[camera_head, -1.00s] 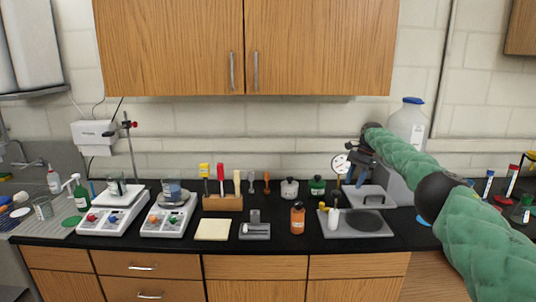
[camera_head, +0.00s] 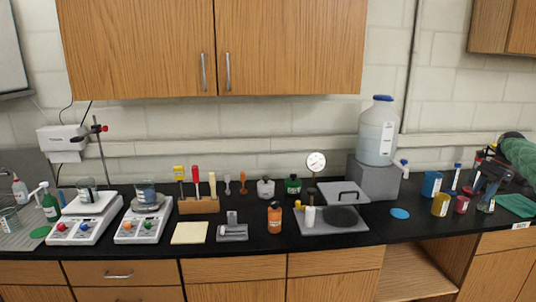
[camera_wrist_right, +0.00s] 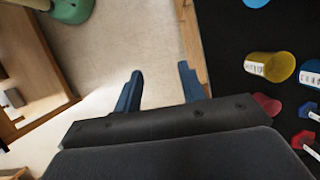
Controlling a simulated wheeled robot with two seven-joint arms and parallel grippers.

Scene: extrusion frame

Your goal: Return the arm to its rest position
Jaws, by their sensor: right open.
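My right arm, in a green padded sleeve (camera_head: 522,155), comes in at the right edge of the head view. My right gripper (camera_head: 487,200) is at the right, in front of the right part of the black counter. In the right wrist view its two blue fingers (camera_wrist_right: 160,72) stand apart with nothing between them. They show over the pale floor, just off the counter's edge. My left gripper is in neither view.
A yellow cup (camera_head: 440,204), a blue cup (camera_head: 431,183) and a red cup (camera_head: 461,204) stand close to the right gripper. A large jug (camera_head: 376,135) sits on a grey block (camera_head: 372,178). An open cubby (camera_head: 420,270) is below the counter.

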